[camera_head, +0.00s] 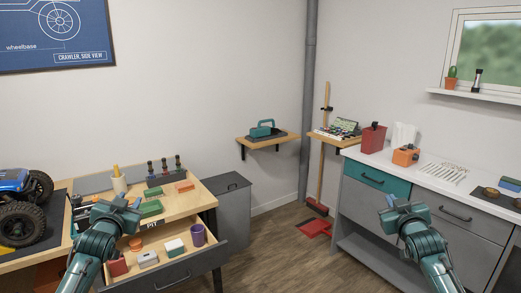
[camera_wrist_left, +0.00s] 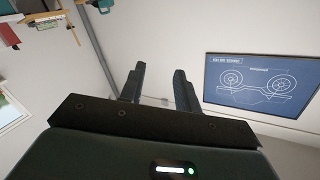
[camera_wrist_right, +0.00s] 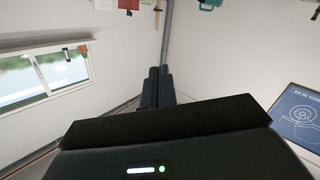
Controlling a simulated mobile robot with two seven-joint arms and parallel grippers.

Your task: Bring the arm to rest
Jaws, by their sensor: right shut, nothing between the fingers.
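My left gripper (camera_head: 121,203) is raised in front of the workbench at the left of the head view. In the left wrist view its two fingers (camera_wrist_left: 158,88) stand apart with nothing between them. My right gripper (camera_head: 399,204) is raised in front of the grey and teal cabinet at the right. In the right wrist view its fingers (camera_wrist_right: 159,86) are together and hold nothing. Neither gripper appears to touch anything.
The workbench (camera_head: 205,198) has an open drawer (camera_head: 180,272) with several items, below my left gripper. A blue crawler (camera_head: 22,205) stands at far left. The cabinet (camera_head: 365,205) with a white counter is at right.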

